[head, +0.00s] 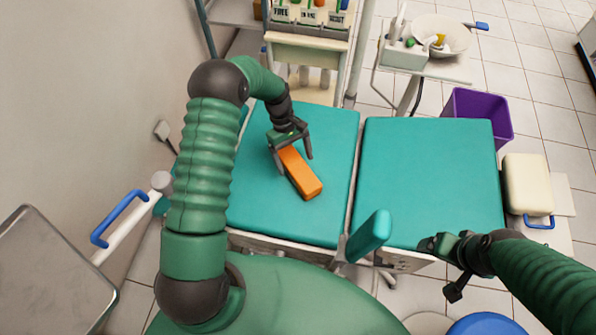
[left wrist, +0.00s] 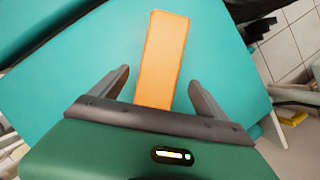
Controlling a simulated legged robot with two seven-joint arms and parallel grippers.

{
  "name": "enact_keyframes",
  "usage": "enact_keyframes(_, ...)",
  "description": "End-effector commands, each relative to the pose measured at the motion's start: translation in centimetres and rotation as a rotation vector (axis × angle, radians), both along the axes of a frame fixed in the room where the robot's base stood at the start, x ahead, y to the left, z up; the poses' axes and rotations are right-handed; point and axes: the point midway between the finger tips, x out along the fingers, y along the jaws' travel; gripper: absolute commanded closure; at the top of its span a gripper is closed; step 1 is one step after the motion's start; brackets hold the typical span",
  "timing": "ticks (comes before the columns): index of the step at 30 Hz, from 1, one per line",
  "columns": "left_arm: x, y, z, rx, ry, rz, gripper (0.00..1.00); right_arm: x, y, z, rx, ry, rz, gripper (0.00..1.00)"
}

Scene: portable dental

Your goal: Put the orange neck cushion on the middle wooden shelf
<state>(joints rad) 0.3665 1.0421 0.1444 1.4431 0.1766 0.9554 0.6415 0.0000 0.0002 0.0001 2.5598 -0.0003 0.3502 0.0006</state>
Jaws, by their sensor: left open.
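The orange neck cushion (head: 301,175) is a long block lying on the left teal pad of the bed (head: 260,205). My left gripper (head: 290,156) is over its far end, with its fingers open on either side of it. In the left wrist view the cushion (left wrist: 162,62) lies between the two spread fingers (left wrist: 160,88), with a gap to each. My right gripper (head: 448,268) is at the lower right, past the bed's front edge; its jaw state is unclear. I cannot make out the middle wooden shelf for certain; a pale wooden rack (head: 305,50) stands behind the bed.
The right teal pad (head: 430,185) is clear. A purple bin (head: 478,112) and a cream case (head: 528,185) stand at the right. A trolley with a bowl (head: 440,35) is at the back. A metal tray (head: 50,280) is at lower left, and a wall runs along the left.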

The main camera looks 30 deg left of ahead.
Motion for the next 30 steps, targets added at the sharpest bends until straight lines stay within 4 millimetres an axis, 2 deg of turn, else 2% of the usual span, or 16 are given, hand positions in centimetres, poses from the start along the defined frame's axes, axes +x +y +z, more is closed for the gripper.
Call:
enact_keyframes(1, -0.1, -0.6, -1.2, -0.001, 0.002, -0.003, 0.15, 0.0, 0.0, -0.6, 0.0, 0.0, 0.0, 0.19)
enact_keyframes(4, -0.4, -1.2, -2.8, -0.001, 0.002, -0.002, 0.15, 0.0, 0.0, -0.9, 0.0, 0.0, 0.0, 0.19)
enact_keyframes(11, -0.5, -1.4, -3.2, 0.001, -0.001, -0.001, 0.15, 0.0, 0.0, -0.8, 0.0, 0.0, 0.0, 0.19)
enact_keyframes(14, -0.5, -1.4, -3.2, 0.0, 0.0, -0.001, 0.25, 0.0, 0.0, -0.8, 0.0, 0.0, 0.0, 0.19)
enact_keyframes(27, -0.5, -1.4, -3.2, 0.0, 0.0, -0.001, 0.83, 0.0, 0.0, -0.8, 0.0, 0.0, 0.0, 0.19)
enact_keyframes(30, -0.5, -1.4, -3.2, 0.001, -0.001, -0.001, 0.85, 0.0, 0.0, -0.8, 0.0, 0.0, 0.0, 0.19)
